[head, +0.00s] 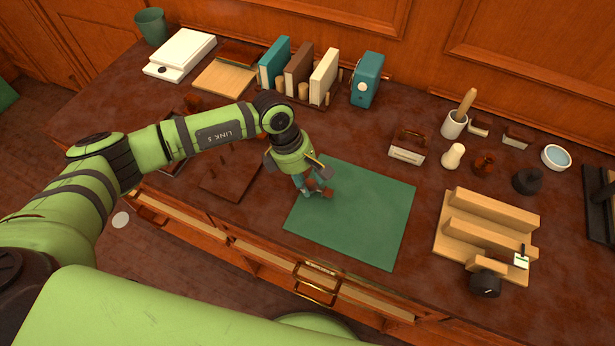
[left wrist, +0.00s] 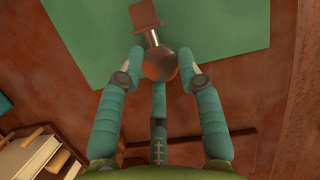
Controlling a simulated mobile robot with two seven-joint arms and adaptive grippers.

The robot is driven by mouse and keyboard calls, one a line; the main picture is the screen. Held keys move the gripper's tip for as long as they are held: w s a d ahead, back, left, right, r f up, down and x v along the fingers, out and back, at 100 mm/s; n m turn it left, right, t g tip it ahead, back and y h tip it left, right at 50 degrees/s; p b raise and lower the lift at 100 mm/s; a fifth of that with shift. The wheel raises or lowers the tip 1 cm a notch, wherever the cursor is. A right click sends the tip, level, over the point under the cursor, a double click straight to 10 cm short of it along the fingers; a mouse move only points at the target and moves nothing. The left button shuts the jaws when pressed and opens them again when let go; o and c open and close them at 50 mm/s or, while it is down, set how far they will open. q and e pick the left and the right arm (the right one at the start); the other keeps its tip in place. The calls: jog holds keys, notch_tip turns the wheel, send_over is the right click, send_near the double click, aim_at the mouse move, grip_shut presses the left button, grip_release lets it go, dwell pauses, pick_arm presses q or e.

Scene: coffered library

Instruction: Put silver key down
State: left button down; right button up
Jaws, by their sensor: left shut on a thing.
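My left gripper (head: 316,189) is over the left part of the green desk mat (head: 372,215). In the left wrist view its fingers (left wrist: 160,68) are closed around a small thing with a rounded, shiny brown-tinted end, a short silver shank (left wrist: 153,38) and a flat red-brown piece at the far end. I take it for the silver key, though its shape is not clear. Its far end lies over the mat (left wrist: 85,35); I cannot tell whether it touches. In the head view it is small and partly hidden by the gripper. My right gripper is not in view.
A stepped wooden rack (head: 485,235) stands right of the mat. Books (head: 298,72) and a teal box (head: 367,80) stand behind. A card holder (head: 408,147) is near the mat's back right corner. A brown board (head: 228,178) lies left. Most of the mat is clear.

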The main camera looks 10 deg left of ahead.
pick_arm(q)
jog(key=shift+f, duration=0.65)
jog(key=shift+f, duration=0.1)
jog(key=shift+f+b, duration=0.25)
jog(key=shift+b, duration=0.05)
jog(key=c, duration=0.8)
grip_release()
